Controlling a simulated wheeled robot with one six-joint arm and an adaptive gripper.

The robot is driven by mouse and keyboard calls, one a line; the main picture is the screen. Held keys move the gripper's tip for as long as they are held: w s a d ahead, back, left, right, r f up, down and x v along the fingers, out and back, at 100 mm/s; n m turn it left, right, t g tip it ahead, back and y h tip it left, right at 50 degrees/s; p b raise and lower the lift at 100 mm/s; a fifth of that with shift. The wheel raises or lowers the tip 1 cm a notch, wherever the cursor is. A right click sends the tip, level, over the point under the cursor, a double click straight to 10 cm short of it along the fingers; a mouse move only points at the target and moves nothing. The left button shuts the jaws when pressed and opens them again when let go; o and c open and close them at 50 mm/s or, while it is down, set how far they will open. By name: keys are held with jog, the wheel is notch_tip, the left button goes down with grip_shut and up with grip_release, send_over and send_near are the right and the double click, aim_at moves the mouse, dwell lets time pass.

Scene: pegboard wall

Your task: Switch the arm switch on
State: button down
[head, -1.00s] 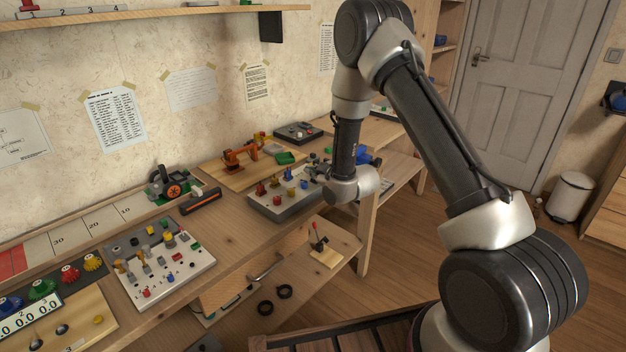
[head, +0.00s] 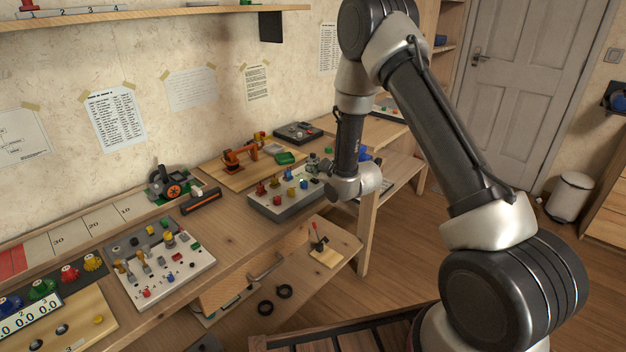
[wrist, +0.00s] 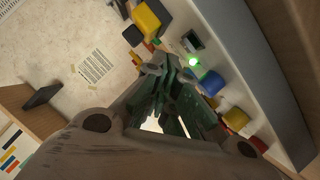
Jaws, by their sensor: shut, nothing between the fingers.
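The grey and white control panel (head: 268,206) with coloured knobs stands on the bench at the centre of the head view. In the wrist view its pale face (wrist: 285,125) runs down the right, with yellow, blue and red knobs. A lamp (wrist: 193,62) glows green beside a small dark square part (wrist: 193,41); I cannot tell for certain whether that part is the arm switch. My gripper (head: 313,166) is over the back right of the panel, shut and empty. In the wrist view its fingers (wrist: 175,75) end close to the lamp; contact cannot be told.
An orange toy arm (head: 240,155) on a wooden board and a green tray (head: 285,158) stand behind the panel. A second white board (head: 175,262) with small switches lies front left. A dark grey box (head: 298,132) is at the back by the wall.

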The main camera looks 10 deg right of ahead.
aim_at(320, 186)
jog(key=shift+s+d+r, duration=0.2)
jog(key=shift+s+r, duration=0.1)
jog(key=shift+r, duration=0.45)
jog(key=shift+s+d+r, duration=0.2)
jog(key=shift+s+r, duration=0.05)
jog(key=shift+r, duration=0.5)
jog(key=shift+s+d+r, duration=0.2)
jog(key=shift+s+r, duration=0.1)
jog(key=shift+r, duration=0.45)
